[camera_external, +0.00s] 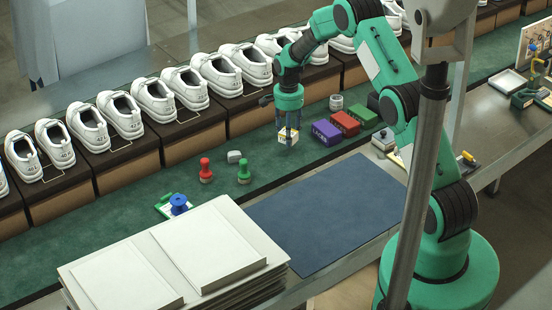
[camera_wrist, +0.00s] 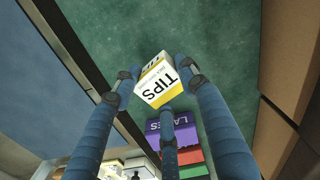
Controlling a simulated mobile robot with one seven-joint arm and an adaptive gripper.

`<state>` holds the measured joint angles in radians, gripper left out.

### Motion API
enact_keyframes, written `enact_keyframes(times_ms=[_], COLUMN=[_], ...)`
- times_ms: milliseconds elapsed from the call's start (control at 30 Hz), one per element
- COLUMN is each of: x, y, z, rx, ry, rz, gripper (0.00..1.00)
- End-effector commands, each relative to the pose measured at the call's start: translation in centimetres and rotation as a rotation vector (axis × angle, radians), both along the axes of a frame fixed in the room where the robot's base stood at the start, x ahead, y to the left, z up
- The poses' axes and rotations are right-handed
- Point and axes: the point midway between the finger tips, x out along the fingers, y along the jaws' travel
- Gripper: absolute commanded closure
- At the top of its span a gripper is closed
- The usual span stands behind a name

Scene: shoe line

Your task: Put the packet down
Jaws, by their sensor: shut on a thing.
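The packet is a small white and yellow box marked TIPS. It shows in the external view (camera_external: 285,138) at the far part of the green bench top, and in the wrist view (camera_wrist: 157,86) between my fingers. My gripper (camera_external: 289,130) points down and is shut on the packet. In the wrist view the three blue fingers of my gripper (camera_wrist: 160,82) close around it, and its printed face is tilted. The packet is over or on the green surface; I cannot tell whether its underside touches. My fingers partly hide it in the external view.
A purple LACES box (camera_external: 326,132), a red box (camera_external: 346,123) and a green box (camera_external: 364,115) stand right of the packet. Red (camera_external: 206,170) and green (camera_external: 244,171) stamps stand to its left. Shoe boxes with white shoes line the back. A blue mat (camera_external: 325,212) is clear in front.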

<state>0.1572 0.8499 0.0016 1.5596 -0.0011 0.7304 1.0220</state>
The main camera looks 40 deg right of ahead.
Motion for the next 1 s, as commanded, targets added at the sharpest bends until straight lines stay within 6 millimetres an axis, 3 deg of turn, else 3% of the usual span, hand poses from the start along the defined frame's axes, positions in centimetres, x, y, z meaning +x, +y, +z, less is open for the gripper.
enact_keyframes(times_ms=[633, 800, 1000], x=[1.5, 1.3, 1.4], y=[-0.2, -0.2, -0.2], z=[-0.2, -2.7, -3.6], rx=[0.0, 0.0, 0.001], ry=[-0.001, 0.002, -0.002], rz=[0.0, 0.0, 0.0], gripper=[0.87, 0.87, 0.87])
